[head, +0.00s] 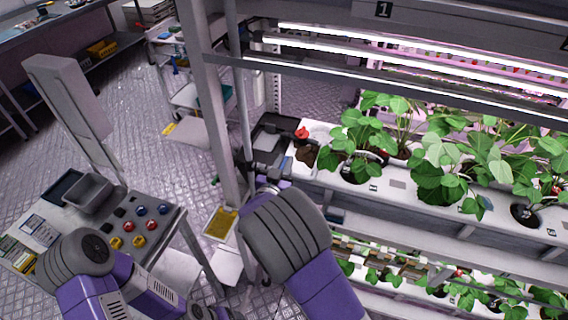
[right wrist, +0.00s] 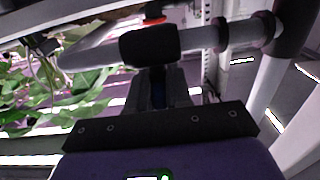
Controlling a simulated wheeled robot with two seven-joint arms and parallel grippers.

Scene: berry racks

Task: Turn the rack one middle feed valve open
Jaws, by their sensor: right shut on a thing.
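Rack one (head: 205,90) stands at the right in the head view, with a "1" sign (head: 383,9) on its top beam. My right gripper (head: 265,170) is at the left end of the planted middle shelf, beside the rack post. In the right wrist view the gripper (right wrist: 158,88) reaches up to a dark, blocky part of the middle feed valve (right wrist: 150,46) on a grey pipe, and is shut on it. An orange-red ring shows just above it. The handle's exact angle cannot be told. My left arm is at the lower left; its gripper does not show.
Leafy plants (head: 440,160) fill the white middle trough, close right of my right gripper. A lower planted shelf (head: 400,277) lies beneath. A panel with coloured buttons (head: 135,228) stands at the lower left, and a white cart (head: 190,95) stands behind the post.

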